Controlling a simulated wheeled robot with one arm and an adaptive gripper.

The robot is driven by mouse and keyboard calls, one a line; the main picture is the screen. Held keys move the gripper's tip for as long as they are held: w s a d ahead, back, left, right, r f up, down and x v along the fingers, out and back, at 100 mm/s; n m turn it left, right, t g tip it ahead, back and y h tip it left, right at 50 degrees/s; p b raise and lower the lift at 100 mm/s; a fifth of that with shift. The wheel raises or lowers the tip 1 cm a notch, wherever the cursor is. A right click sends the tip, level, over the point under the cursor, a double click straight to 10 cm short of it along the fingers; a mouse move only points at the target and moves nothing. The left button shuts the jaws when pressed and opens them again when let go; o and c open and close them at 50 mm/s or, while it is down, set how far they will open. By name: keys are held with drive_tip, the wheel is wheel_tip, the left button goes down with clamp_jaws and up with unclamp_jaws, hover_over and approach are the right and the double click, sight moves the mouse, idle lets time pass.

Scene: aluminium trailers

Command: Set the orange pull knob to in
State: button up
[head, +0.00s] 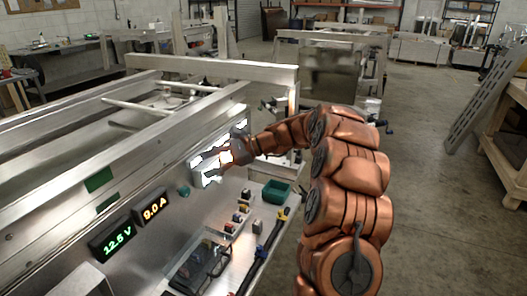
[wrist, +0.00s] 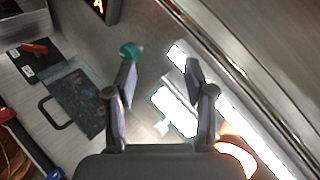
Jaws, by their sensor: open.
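In the wrist view the orange shape (wrist: 237,156) lies at the lower right, outside the right finger and partly hidden by the gripper body. Glare washes out its outline, so how far it stands out cannot be told. My gripper (wrist: 160,68) is open, with nothing between its fingers, facing the panel. In the head view my gripper (head: 212,160) is small and partly lost in glare.
A teal knob (wrist: 131,50) shows by the left fingertip; contact is unclear. The panel carries lit 12.5 V (head: 117,240) and 9.0 A (head: 153,207) displays. Below it, a bench holds a green bin (head: 276,191), a clipboard (wrist: 74,98) and small parts.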

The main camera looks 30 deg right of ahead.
drive_tip(key=w+d+f+m+t+h+b, duration=0.1)
drive_tip(key=w+d+f+m+t, duration=0.2)
drive_tip(key=d, duration=0.7)
drive_tip(key=w+d+f+m+t, duration=0.2)
drive_tip(key=d+f+m+t, duration=0.15)
drive_tip(key=d, duration=0.65)
drive_tip(key=w+d+f+m+t+h+b, duration=0.1)
drive_tip(key=w+d+f+m+t, duration=0.2)
drive_tip(key=d, duration=0.7)
drive_tip(key=p+x, duration=0.2)
drive_tip(key=x, duration=0.5)
drive_tip(key=shift+w, duration=0.25)
drive_tip(key=shift+a+f, duration=0.1)
drive_tip(key=shift+f, duration=0.05)
clamp_jaws()
